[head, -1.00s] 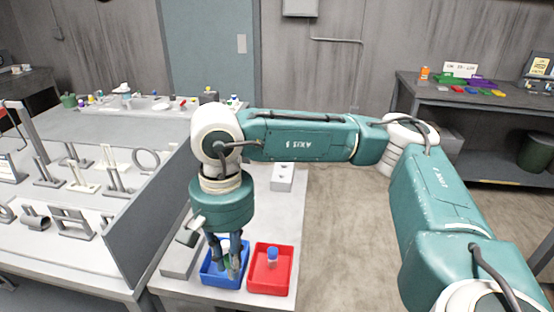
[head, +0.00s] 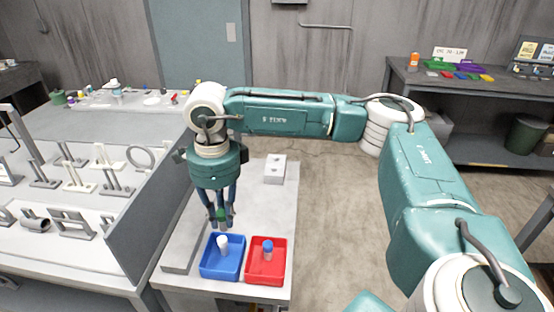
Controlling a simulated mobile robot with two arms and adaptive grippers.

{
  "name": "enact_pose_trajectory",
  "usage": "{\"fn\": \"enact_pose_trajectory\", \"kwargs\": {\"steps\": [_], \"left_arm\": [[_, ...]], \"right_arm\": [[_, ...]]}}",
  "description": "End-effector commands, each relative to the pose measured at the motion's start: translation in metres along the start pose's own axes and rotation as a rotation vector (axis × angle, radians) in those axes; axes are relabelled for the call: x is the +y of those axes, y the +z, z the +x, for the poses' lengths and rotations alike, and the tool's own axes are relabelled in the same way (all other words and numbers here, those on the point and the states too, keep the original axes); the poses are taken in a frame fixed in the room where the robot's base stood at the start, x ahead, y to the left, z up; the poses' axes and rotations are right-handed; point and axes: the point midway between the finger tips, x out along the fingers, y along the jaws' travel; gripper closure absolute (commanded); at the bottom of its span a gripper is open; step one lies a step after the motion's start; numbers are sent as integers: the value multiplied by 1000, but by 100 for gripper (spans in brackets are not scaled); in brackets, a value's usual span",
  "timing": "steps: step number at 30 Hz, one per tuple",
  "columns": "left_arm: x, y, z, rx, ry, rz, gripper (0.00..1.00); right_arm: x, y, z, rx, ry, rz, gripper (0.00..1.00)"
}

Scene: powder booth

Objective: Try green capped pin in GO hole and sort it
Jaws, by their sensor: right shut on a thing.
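My right gripper (head: 220,224) points straight down above the blue tray (head: 206,268). It is shut on the green capped pin (head: 220,213); a little green shows between its fingers, which hide most of the pin. A pale pin (head: 222,243) stands in the blue tray below the fingertips. The red tray (head: 279,276) on its right holds a blue-capped pin (head: 267,249), upright. A pale gauge block (head: 274,171) with dark holes on top sits farther back on the same bench; its markings are too small to read. My left gripper is not in view.
A long grey block (head: 184,252) lies left of the blue tray. A grey panel (head: 143,215) separates this bench from a table with several metal fixtures. A dark workbench (head: 480,103) with coloured trays stands at the back right. The bench between trays and gauge block is clear.

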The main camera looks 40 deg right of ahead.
Motion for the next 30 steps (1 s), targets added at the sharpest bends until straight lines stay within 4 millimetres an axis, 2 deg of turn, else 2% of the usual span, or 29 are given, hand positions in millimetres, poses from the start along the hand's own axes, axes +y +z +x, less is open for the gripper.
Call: {"fn": "enact_pose_trajectory", "kwargs": {"steps": [1, 6, 17, 18, 21, 30], "left_arm": [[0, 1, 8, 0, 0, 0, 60], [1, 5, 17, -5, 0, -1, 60], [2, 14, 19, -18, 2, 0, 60], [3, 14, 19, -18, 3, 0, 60], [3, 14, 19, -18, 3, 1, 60], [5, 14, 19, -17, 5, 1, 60]], "right_arm": [[0, -1, 11, 1, 0, 0, 100], [1, -1, 29, 0, 0, -1, 100], [1, -2, 35, 1, 0, -1, 100], [1, -2, 35, 1, 0, -1, 78], [1, -2, 35, 0, 0, -1, 60], [1, -2, 34, 1, 0, -1, 60]]}}
